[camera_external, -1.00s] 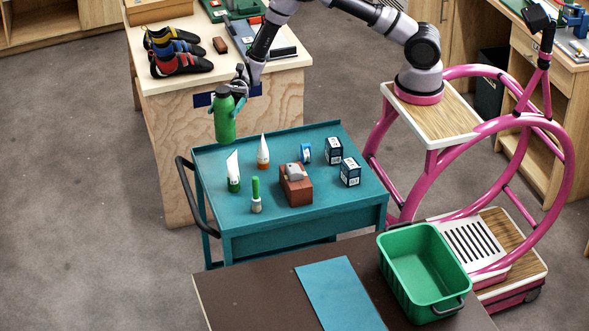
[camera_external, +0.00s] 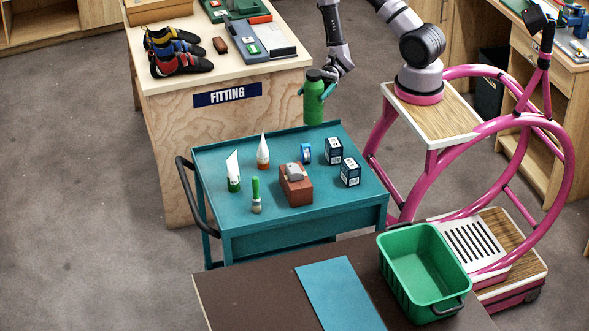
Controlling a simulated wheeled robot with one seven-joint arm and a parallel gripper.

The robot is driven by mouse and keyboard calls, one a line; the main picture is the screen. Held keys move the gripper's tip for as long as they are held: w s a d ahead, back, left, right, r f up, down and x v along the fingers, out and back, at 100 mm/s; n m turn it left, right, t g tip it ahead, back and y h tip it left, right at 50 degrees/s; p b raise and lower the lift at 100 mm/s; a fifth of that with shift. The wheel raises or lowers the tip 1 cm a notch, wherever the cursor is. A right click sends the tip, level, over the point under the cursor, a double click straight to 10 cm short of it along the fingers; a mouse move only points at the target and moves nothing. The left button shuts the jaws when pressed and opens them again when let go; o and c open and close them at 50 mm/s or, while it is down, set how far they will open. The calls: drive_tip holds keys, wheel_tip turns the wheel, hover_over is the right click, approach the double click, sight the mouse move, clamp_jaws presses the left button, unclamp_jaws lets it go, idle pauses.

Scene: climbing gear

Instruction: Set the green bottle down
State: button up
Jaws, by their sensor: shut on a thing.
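The green bottle (camera_external: 313,104) has a dark cap and is upright. My gripper (camera_external: 322,88) is shut on its upper part and holds it in the air. In the picture the bottle shows just over the back edge of the teal cart (camera_external: 225,205), near its back right corner. I cannot tell exactly how high it hangs, but its base appears clear of any surface.
On the cart stand white-tipped tubes (camera_external: 263,151), a brush (camera_external: 256,196), a brown block (camera_external: 296,187), blue tape (camera_external: 305,153) and two dark boxes (camera_external: 350,172). The fitting bench (camera_external: 190,150) is behind left. A green bin (camera_external: 424,275) and blue mat (camera_external: 340,298) lie in front.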

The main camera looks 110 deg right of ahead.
sight(309, 118)
wheel_tip(309, 118, down, 8)
drive_tip(key=shift+f, duration=0.1)
idle(0.4)
drive_tip(key=o, duration=1.5)
